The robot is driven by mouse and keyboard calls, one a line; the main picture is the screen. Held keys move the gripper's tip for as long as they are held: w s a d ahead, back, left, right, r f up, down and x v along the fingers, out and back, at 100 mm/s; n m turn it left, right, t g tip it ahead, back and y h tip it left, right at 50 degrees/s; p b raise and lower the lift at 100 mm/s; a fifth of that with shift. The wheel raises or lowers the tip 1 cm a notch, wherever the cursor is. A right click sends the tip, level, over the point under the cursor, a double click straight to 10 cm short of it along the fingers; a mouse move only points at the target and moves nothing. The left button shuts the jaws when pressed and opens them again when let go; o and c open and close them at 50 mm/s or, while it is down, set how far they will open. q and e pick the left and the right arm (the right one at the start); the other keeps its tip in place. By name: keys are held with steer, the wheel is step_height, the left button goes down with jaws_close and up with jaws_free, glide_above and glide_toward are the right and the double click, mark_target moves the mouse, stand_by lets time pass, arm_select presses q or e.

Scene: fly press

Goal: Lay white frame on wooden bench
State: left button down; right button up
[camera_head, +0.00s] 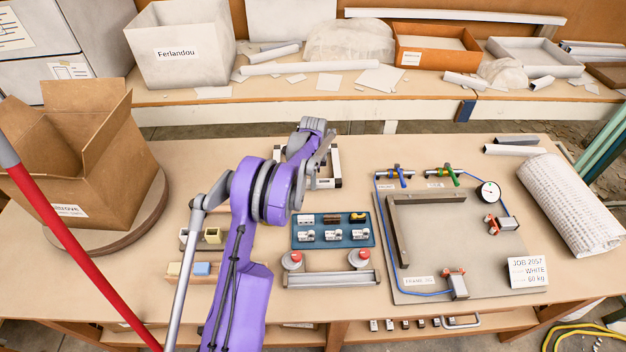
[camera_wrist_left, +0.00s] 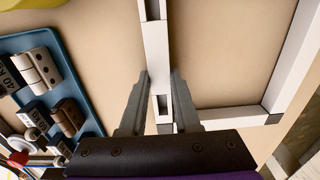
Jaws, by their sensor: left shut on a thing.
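The white frame (camera_head: 336,162) has white bars with dark corner pieces and shows mostly behind my left gripper, over the far middle of the wooden bench (camera_head: 300,232). In the left wrist view a bar of the white frame (camera_wrist_left: 157,45) runs between the fingers of my left gripper (camera_wrist_left: 162,88), which is shut on it. The left gripper (camera_head: 322,150) is partly hidden by its own purple arm in the head view. I cannot tell whether the frame touches the bench or hangs just above it. My right gripper is not in view.
A blue tray (camera_head: 333,243) with small labelled parts lies near the frame. A grey fixture plate (camera_head: 470,250) with clamps and a gauge lies right. A cardboard box (camera_head: 90,165) stands left, a white mesh roll (camera_head: 570,205) far right. Bare bench shows between tray and plate.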

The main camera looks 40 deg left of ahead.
arm_select(q)
steer(key=shift+f, duration=0.2)
steer(key=c, duration=0.6)
jaws_free()
steer(key=shift+c, duration=0.2)
steer(key=shift+r, duration=0.1)
step_height(320, 180, up, 12)
steer(key=s+d+r+n+t, duration=0.1)
steer(key=s+d+r+n, duration=0.15)
steer(key=d+r, duration=0.4)
steer(key=s+d+r+n+t, duration=0.1)
steer(key=s+d+r+n, duration=0.1)
steer(key=s+d, duration=0.75)
steer(key=s+d+f+n+t, duration=0.1)
steer(key=s+d+f+n, duration=0.1)
steer(key=s+d, duration=0.3)
steer(key=s+d+f+n+t, duration=0.2)
steer(key=s+d, duration=0.4)
steer(key=s, duration=0.5)
steer(key=shift+s+d+f+n, duration=0.25)
steer(key=shift+s+f+n, duration=0.1)
steer(key=shift+f+n, duration=0.45)
